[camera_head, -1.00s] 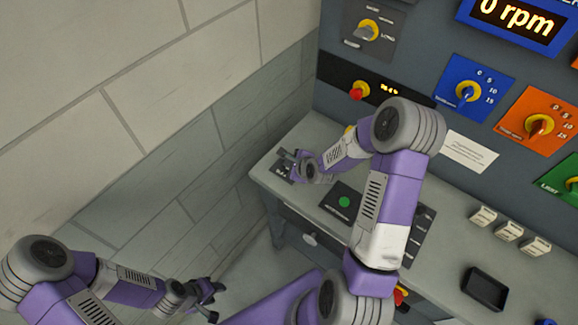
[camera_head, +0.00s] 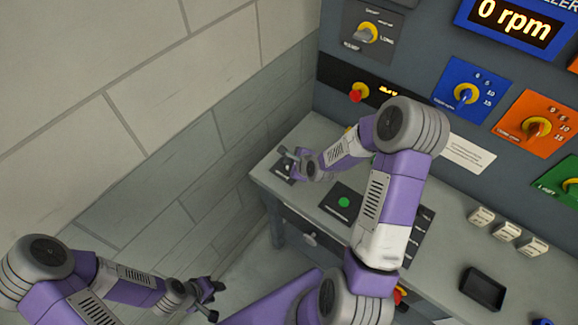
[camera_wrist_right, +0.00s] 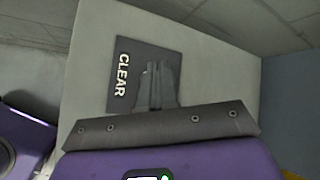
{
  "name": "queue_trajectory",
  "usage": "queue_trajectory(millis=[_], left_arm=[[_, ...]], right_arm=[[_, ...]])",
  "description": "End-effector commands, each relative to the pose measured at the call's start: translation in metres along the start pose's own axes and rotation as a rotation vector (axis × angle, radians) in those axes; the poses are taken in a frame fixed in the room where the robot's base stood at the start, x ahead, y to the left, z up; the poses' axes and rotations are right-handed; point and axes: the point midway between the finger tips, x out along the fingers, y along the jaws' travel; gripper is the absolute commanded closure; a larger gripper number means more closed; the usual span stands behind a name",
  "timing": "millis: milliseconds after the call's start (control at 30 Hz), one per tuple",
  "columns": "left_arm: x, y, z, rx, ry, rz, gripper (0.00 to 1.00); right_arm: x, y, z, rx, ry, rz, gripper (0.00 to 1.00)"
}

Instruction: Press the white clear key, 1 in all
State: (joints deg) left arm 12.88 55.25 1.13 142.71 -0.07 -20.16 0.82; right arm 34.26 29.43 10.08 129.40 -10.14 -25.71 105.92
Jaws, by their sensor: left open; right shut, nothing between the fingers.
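The dark plate lettered CLEAR (camera_head: 281,174) lies at the left end of the grey bench. It also shows in the right wrist view (camera_wrist_right: 121,46). My right gripper (camera_head: 287,157) is over this plate, shut and empty. In the wrist view its closed fingertips (camera_wrist_right: 155,68) are in front of the plate, beside the lettering. The white clear key is not clearly visible; the fingers seem to cover it. I cannot tell whether they touch it. My left gripper (camera_head: 213,299) is open and empty, low in front of the bench, far from the plate.
A dark plate with a green button (camera_head: 344,202) lies right of the CLEAR plate, partly behind my right arm. Several white blocks (camera_head: 507,231) and a black tray (camera_head: 484,290) are further right on the bench. The panel with knobs (camera_head: 466,95) rises behind; a wall stands left.

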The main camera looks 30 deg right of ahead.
Motion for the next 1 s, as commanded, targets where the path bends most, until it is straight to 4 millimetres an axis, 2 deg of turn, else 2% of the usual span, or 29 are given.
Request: queue_trajectory(millis=[600,1000], left_arm=[[-0.033,0.013,0.002,0.000,0.000,0.000,0.57],[-0.032,0.012,0.001,0.000,0.000,0.000,0.57]], right_arm=[[-0.035,-0.025,0.026,0.000,-0.001,0.000,1.00],[-0.035,-0.025,0.025,0.000,0.000,0.001,1.00]])
